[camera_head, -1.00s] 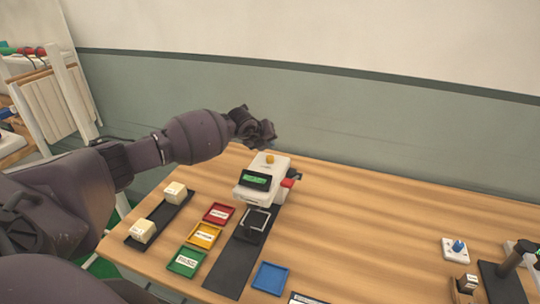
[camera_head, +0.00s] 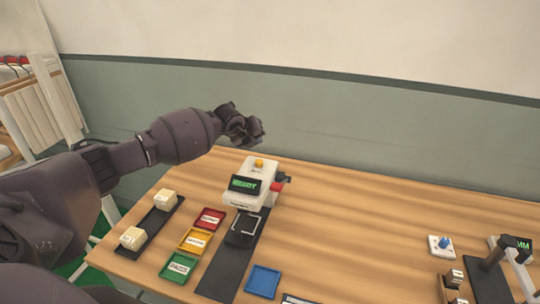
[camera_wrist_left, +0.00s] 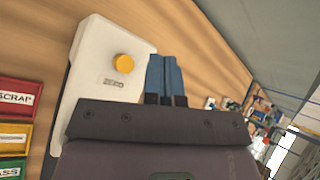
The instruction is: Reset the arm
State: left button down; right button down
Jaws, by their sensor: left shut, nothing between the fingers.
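My left arm reaches in from the left in the head view, with its left gripper (camera_head: 256,135) raised above the back of the table, just behind the white device. In the left wrist view the two blue fingers of this gripper (camera_wrist_left: 164,75) lie side by side, shut and empty. The white device (camera_head: 262,172) has a yellow button on top and a display that reads READY. It also shows in the left wrist view (camera_wrist_left: 97,72), beside the fingers. My right gripper is not in view.
Red (camera_head: 208,219), yellow (camera_head: 194,241) and green (camera_head: 179,267) trays stand left of the black strip (camera_head: 222,276). A blue tray (camera_head: 263,281) is to its right. Two pale blocks rest on a black rail (camera_head: 154,228). A blue-knobbed box (camera_head: 441,246) is at right.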

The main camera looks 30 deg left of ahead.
pick_arm(q)
jog(key=shift+w+d+r+m, duration=0.1)
jog(key=shift+w+r+m, duration=0.05)
jog(key=shift+m, duration=0.25)
jog(key=s+d+r+n+t+h, duration=0.1)
jog(key=d+r+t+h, duration=0.3)
jog(key=d, duration=0.5)
jog(key=s+d+r+n+t+h, duration=0.25)
jog(key=d+r+h, duration=0.2)
jog(key=d, duration=0.35)
jog(key=s+f+n+g+y, duration=0.1)
jog(key=s+f+n+y, duration=0.2)
jog(key=s+f+n, duration=0.5)
jog(key=s+f+n+g+y, duration=0.1)
jog(key=s+f+n+y, duration=0.2)
jog(key=s+f+n, duration=0.5)
jog(key=s+f+n+g+y, duration=0.2)
jog(key=s+f+n, duration=0.6)
jog(key=s+f, duration=0.7)
jog(key=shift+s+a+f+y+b, duration=0.15)
jog(key=shift+s+y, duration=0.25)
jog(key=shift+s, duration=0.8)
jog(key=shift+s+a+f+y+b, duration=0.1)
jog(key=shift+s+f+y+b, duration=0.2)
jog(key=shift+s, duration=0.9)
jog(key=shift+r, duration=0.15)
